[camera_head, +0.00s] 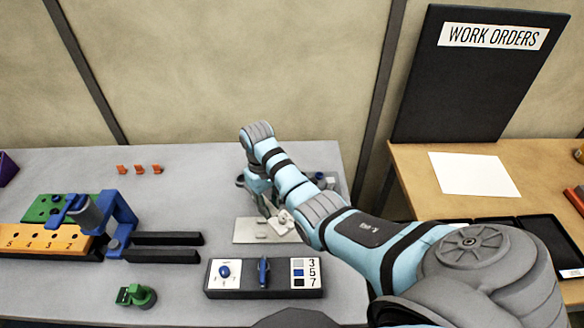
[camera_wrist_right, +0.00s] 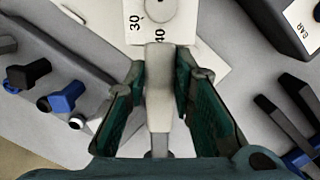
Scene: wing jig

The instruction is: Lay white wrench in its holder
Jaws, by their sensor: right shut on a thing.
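My right gripper (camera_head: 264,202) reaches over the back right part of the grey table, and in the right wrist view (camera_wrist_right: 160,105) its two teal finger pads close on a pale bar. I take this bar to be the white wrench (camera_wrist_right: 158,88). It runs up the picture to a white piece with a round knob and the numbers 30 and 40 (camera_wrist_right: 150,18). Whether the bar and that piece are joined or only overlap, I cannot tell. In the head view the arm hides most of the wrench. No holder is clearly identifiable. My left gripper is not in view.
A pale plate (camera_head: 250,231) lies below the gripper. In front is a dark box with blue knobs (camera_head: 262,291). A blue clamp fixture (camera_head: 122,215) with black bars stands left. A dark rack with blue and black handles (camera_wrist_right: 60,98) is close left in the wrist view.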

